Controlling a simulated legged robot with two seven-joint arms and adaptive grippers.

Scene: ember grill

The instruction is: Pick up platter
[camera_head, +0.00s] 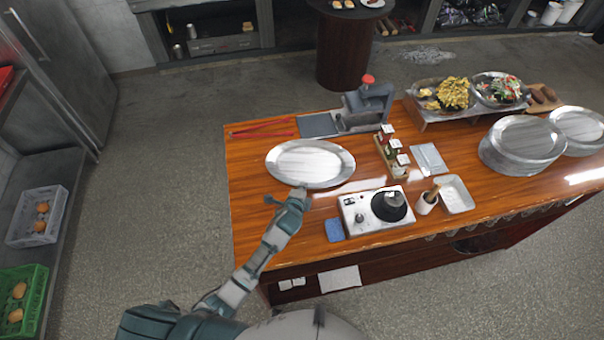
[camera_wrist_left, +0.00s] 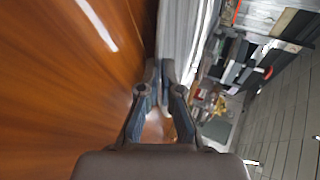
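The platter (camera_head: 310,163) is a large oval silver dish at the left part of the wooden counter, lying about level in the head view. My left gripper (camera_head: 299,192) is at its near rim. In the left wrist view the fingers of my left gripper (camera_wrist_left: 160,70) are drawn close together, with the rim of the platter (camera_wrist_left: 178,35) between their tips. I cannot tell whether the platter touches the counter. My right gripper is in neither view.
The counter (camera_head: 250,205) also holds a condiment rack (camera_head: 392,157), a small burner (camera_head: 376,211), a blue sponge (camera_head: 335,230), stacked plates (camera_head: 525,140) and red tongs (camera_head: 262,128). The floor left of the counter is clear.

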